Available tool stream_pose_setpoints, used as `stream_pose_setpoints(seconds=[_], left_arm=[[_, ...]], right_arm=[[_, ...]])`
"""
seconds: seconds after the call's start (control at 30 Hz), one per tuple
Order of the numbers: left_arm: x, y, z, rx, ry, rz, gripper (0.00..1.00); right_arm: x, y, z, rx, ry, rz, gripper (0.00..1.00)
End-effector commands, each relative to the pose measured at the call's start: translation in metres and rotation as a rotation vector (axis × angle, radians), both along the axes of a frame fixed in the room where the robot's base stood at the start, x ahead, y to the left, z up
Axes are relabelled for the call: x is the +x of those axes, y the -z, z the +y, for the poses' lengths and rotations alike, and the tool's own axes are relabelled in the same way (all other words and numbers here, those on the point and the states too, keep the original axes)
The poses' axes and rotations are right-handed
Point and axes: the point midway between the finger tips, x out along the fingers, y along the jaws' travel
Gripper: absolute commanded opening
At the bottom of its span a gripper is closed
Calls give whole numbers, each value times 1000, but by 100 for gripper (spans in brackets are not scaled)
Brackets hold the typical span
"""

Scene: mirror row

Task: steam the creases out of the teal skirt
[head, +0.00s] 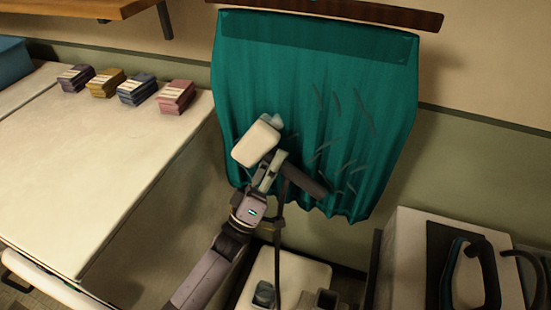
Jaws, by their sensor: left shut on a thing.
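The teal skirt (325,95) hangs flat against the wall under a dark wooden rail. Dark crease marks (362,105) show on its right half, and more (348,180) lie near the lower right hem. My left gripper (268,172) is shut on the steamer (255,143), whose pale head is in front of the skirt's lower left part. The steamer hides the cloth behind it; whether it touches the cloth I cannot tell. A dark hose (279,250) hangs down from it. My right gripper is not in view.
A white steamer base (300,270) stands below the skirt. A pale table (90,185) with several folded cloth stacks (137,89) is at left. A white cabinet (405,250) with a dark-handled iron (470,275) is at right. A wooden shelf (85,8) juts out upper left.

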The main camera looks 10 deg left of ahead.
Motion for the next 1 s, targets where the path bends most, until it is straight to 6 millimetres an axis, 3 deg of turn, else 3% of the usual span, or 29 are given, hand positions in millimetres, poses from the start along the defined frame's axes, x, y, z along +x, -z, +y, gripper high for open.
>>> stream_pose_setpoints(seconds=[1.0], left_arm=[[0,73,0,-2,0,-2,0]], right_arm=[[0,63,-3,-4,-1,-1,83]])
